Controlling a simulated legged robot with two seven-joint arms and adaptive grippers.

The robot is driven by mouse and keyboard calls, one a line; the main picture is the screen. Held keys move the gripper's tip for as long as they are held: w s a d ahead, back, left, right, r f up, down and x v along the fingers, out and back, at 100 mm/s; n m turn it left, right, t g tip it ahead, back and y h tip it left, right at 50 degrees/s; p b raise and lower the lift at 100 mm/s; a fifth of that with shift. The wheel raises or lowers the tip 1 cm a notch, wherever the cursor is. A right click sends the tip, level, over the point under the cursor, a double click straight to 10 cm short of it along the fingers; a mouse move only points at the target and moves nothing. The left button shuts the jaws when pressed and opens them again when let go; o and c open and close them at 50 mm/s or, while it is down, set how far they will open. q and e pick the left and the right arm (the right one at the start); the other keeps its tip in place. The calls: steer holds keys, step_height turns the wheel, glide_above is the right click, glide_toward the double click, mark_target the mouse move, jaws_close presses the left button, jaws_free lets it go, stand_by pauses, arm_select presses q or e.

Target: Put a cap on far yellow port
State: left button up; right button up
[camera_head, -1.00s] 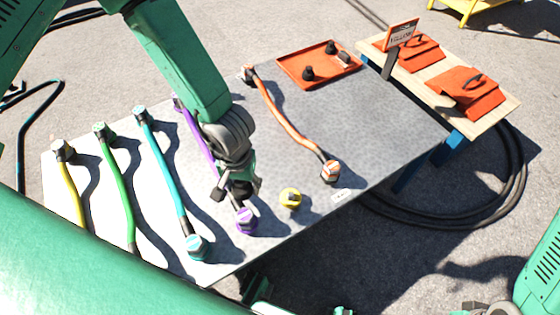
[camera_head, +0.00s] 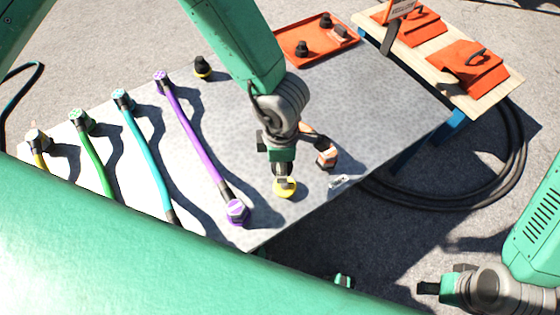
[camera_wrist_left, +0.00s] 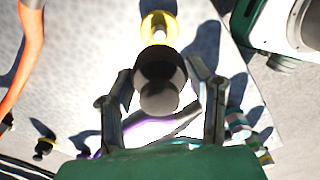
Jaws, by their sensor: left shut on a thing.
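A yellow port (camera_head: 285,188) lies near the table's front edge, right of the purple cable end, and it shows in the left wrist view (camera_wrist_left: 158,26). My left gripper (camera_head: 282,170) is directly over it, shut on a black cap (camera_wrist_left: 158,68). The cap is in line with the yellow port and looks close to it or touching; I cannot tell which. Another yellow port (camera_head: 202,74) farther back on the table has a black cap (camera_head: 201,62) on it. My right gripper (camera_head: 430,288) is at the lower right, off the table; its jaw state is unclear.
Purple (camera_head: 190,135), teal (camera_head: 147,155) and green (camera_head: 95,165) cables lie on the grey table (camera_head: 235,110). An orange cable end (camera_head: 326,157) is just right of my left gripper. An orange tray (camera_head: 290,45) with black caps is at the back.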

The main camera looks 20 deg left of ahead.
arm_select(q)
steer(key=f+b, duration=0.1)
steer(key=d+f+b, duration=0.1)
steer(key=f+b, duration=0.3)
steer(key=b, duration=0.1)
steer(key=f+b, duration=0.1)
steer(key=shift+a+f, duration=0.2)
steer(key=shift+a, duration=0.1)
steer(key=shift+f+b, duration=0.5)
steer(key=shift+f, duration=0.15)
steer(key=shift+d+f, duration=0.2)
steer(key=shift+f, duration=0.2)
steer(key=shift+a+p, duration=0.1)
steer(key=shift+p, duration=0.25)
